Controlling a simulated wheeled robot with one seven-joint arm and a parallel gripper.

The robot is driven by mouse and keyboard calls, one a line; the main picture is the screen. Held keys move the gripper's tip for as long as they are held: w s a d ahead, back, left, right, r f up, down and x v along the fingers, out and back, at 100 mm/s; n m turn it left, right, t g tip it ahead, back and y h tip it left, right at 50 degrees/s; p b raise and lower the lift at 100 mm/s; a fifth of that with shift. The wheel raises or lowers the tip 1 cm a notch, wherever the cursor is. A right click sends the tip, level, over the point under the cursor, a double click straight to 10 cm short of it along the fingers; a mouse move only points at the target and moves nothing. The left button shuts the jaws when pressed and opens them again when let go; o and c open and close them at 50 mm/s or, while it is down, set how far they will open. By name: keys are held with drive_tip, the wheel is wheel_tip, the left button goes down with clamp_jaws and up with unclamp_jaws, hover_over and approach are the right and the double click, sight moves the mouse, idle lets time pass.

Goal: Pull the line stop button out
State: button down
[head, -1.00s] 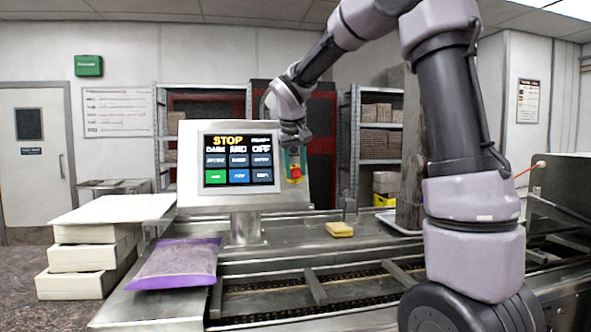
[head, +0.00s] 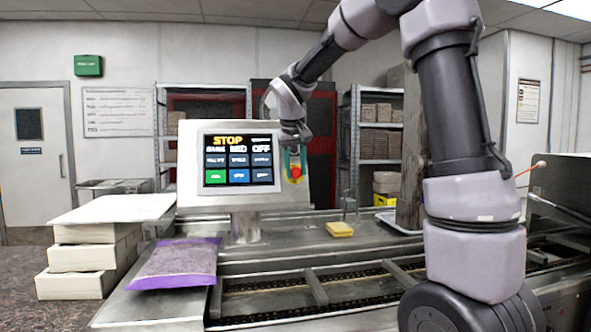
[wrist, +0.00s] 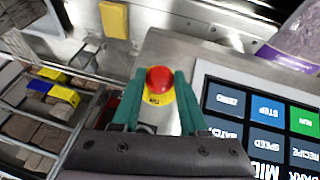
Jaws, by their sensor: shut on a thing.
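The line stop button (wrist: 160,79) is a red round knob on a yellow plate, at the right side of the control panel (head: 187,176). In the head view the red button (head: 295,172) shows just below my gripper. My gripper (wrist: 154,86) has green fingers, one on each side of the red knob, and is shut on it. The panel screen (head: 238,158) reads STOP in large yellow letters. Whether the knob is in or out cannot be told.
A yellow sponge (head: 340,229) lies on the steel line right of the panel post. A purple bag (head: 175,264) lies at the front left, beside a stack of pale boxes (head: 85,259). Shelves (head: 378,140) stand behind. Open air lies in front of the panel.

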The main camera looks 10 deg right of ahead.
drive_tip(key=shift+s+r, duration=0.2)
drive_tip(key=shift+s, duration=0.2)
drive_tip(key=shift+c, duration=2.1)
unclamp_jaws()
drive_tip(key=v, duration=1)
drive_tip(key=shift+s+r, duration=0.2)
drive_tip(key=shift+r, duration=0.15)
drive_tip(key=s+d+f+m+t+y, duration=0.1)
drive_tip(key=s+d+f, duration=0.1)
drive_tip(key=s, duration=0.5)
drive_tip(key=s+d+f+m+y, duration=0.1)
drive_tip(key=s+d+f+m, duration=0.1)
drive_tip(key=s, duration=0.6)
drive_tip(key=s+d+f+m+t+y, duration=0.1)
drive_tip(key=s+d+f+m, duration=0.1)
drive_tip(key=s+f, duration=0.3)
drive_tip(key=s+d, duration=0.1)
drive_tip(key=s, duration=0.2)
drive_tip(key=shift+d+f+t+y, duration=0.3)
drive_tip(key=shift+d+f+y, duration=0.05)
drive_tip(key=shift+d+y, duration=0.05)
